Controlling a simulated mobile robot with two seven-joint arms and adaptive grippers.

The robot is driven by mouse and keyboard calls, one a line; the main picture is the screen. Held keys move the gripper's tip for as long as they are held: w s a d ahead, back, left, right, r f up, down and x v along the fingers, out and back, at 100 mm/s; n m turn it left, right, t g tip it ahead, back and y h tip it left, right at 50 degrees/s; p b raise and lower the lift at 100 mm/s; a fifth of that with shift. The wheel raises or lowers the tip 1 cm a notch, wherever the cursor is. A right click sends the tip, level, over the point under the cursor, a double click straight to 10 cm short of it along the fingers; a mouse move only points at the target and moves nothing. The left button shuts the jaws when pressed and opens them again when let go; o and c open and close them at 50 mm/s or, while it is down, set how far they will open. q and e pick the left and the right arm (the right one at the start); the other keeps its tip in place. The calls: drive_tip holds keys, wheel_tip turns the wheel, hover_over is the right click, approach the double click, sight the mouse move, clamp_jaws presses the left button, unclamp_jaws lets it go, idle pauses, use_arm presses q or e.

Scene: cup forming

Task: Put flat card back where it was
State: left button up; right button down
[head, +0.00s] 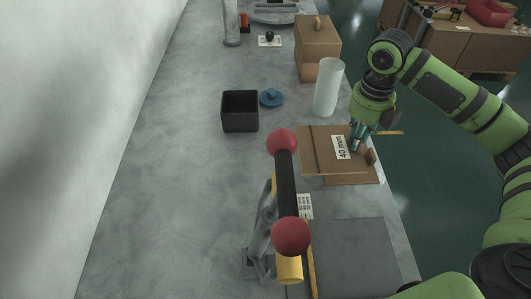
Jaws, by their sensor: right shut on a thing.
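The flat card is a thin brown sheet (318,158) near the right side of the grey bench, with a white "40 mm" label (340,147). My right gripper (357,143) points down at its right part, just right of the label, and is shut on it. The fingertips are small here, and the exact grip is partly hidden. Brown board (362,180) shows under and in front of the card, with a small brown block (371,157) at its right. I cannot tell whether the card touches the board. My left gripper is not in view.
A lever press with red knobs (283,142) stands close in front, beside a dark grey plate (355,255). A translucent cylinder (328,88), blue lid (271,97), black box (240,111) and wooden box (317,48) stand behind. The bench's left side is clear.

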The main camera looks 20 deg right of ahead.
sight(331, 141)
drive_tip(key=w+a+f, duration=0.2)
drive_tip(key=a, duration=0.1)
drive_tip(key=w+a+f+p, duration=0.1)
drive_tip(key=shift+w+a+f, duration=0.15)
drive_tip(key=shift+a+f, duration=0.05)
drive_tip(key=shift+a, duration=0.15)
drive_tip(key=w+a+f, duration=0.1)
drive_tip(key=a, duration=0.1)
drive_tip(key=w+a+f, duration=0.1)
drive_tip(key=w+f, duration=0.1)
drive_tip(key=shift+a+p, duration=0.4)
drive_tip(key=shift+w+a+f, duration=0.1)
drive_tip(key=shift+a, duration=0.1)
drive_tip(key=shift+f, duration=0.3)
wheel_tip(331, 141, down, 3)
drive_tip(key=shift+f+p, duration=0.15)
drive_tip(key=shift+p, duration=0.25)
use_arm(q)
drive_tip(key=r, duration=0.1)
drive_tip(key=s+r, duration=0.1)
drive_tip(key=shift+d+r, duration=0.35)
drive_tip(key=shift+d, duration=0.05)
use_arm(e)
drive_tip(key=shift+f, duration=0.2)
drive_tip(key=shift+f, duration=0.15)
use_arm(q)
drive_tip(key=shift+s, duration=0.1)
use_arm(e)
drive_tip(key=c, duration=1.2)
unclamp_jaws()
